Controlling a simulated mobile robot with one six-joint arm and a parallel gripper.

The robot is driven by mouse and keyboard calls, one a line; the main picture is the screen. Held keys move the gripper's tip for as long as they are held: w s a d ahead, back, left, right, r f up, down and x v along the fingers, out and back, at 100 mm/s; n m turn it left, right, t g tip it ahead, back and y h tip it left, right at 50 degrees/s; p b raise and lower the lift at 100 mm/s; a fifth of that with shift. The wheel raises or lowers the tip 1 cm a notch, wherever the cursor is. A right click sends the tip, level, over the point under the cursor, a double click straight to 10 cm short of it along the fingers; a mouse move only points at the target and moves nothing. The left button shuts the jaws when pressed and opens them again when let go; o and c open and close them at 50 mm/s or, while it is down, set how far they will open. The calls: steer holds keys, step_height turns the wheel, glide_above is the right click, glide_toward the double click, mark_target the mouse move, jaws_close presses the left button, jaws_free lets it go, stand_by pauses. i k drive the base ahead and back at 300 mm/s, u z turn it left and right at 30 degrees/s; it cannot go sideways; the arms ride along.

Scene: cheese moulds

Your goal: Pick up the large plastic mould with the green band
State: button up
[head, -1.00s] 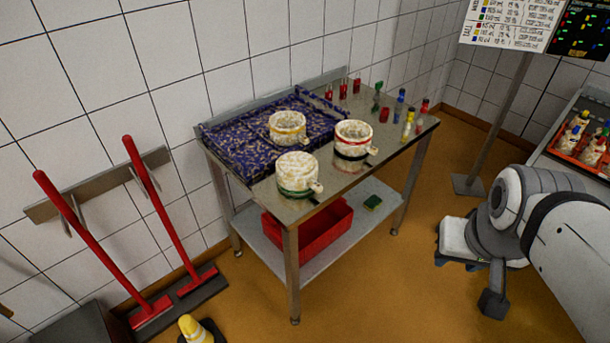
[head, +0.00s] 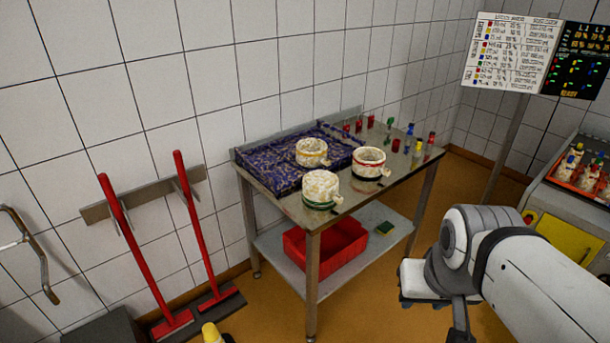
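The mould with the green band (head: 321,186) stands upright at the front edge of the steel table (head: 283,205). It is whitish and round, with the green band low on its side and a small spout or handle at the right. A similar mould with a dark band and a red rim (head: 369,162) stands behind it to the right. A mould with a yellow band (head: 311,152) stands behind it on the blue patterned mat. My arm (head: 530,270) is at the lower right, apart from the table and all moulds. My gripper's fingers cannot be made out clearly.
Small red, green, blue and yellow items line the table's right back. A red crate (head: 335,262) and a green sponge (head: 385,228) are on the lower shelf. Red-handled brooms (head: 190,225) lean at the left. A board (head: 512,50) and a crate of bottles (head: 590,176) are at right.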

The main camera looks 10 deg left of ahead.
mark_target(319, 188)
steer(key=u, duration=0.25)
steer(key=i, duration=1)
